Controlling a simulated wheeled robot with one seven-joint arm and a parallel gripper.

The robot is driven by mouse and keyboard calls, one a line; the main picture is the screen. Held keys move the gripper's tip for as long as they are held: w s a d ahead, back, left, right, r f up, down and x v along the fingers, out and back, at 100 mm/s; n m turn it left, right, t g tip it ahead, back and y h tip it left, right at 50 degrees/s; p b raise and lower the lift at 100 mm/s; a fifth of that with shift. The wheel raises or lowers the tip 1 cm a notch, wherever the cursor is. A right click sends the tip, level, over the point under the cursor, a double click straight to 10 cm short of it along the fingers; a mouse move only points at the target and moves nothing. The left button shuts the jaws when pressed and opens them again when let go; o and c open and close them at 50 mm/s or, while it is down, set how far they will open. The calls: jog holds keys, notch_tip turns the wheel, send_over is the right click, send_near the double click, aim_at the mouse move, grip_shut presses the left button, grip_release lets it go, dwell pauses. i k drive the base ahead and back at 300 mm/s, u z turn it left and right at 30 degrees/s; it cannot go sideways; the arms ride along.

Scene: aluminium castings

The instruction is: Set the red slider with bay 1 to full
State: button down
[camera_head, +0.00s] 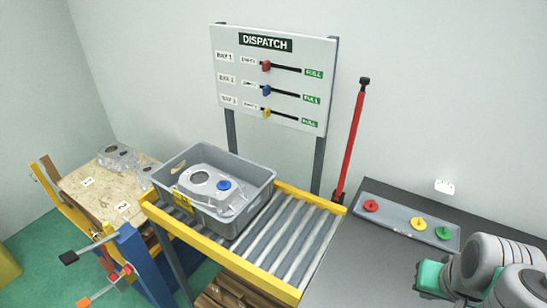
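The red slider (266,66) is on the top track of the white DISPATCH board (228,44), in the row labelled BAY 1 (225,56). It is at the left part of its track, beside the small left label that seems to read EMPTY (249,61). The green FULL label (314,73) is at the right end of that track. My arm shows at the lower right, far from the board. No gripper fingers can be made out there.
A blue slider (266,90) and a yellow slider (266,113) are on the lower tracks. A grey crate (259,196) holding a casting stands on the roller conveyor (299,240) below the board. A red pole (351,140) stands right of the board. A tray (395,221) lies on the grey bench.

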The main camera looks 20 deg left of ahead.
aim_at(266, 64)
jog(key=z, duration=0.05)
jog(key=k, duration=1.15)
jog(key=u, duration=1.3)
jog(key=i, duration=0.8)
jog(key=u, duration=1.1)
jog(key=i, duration=0.85)
jog(key=u, duration=0.1)
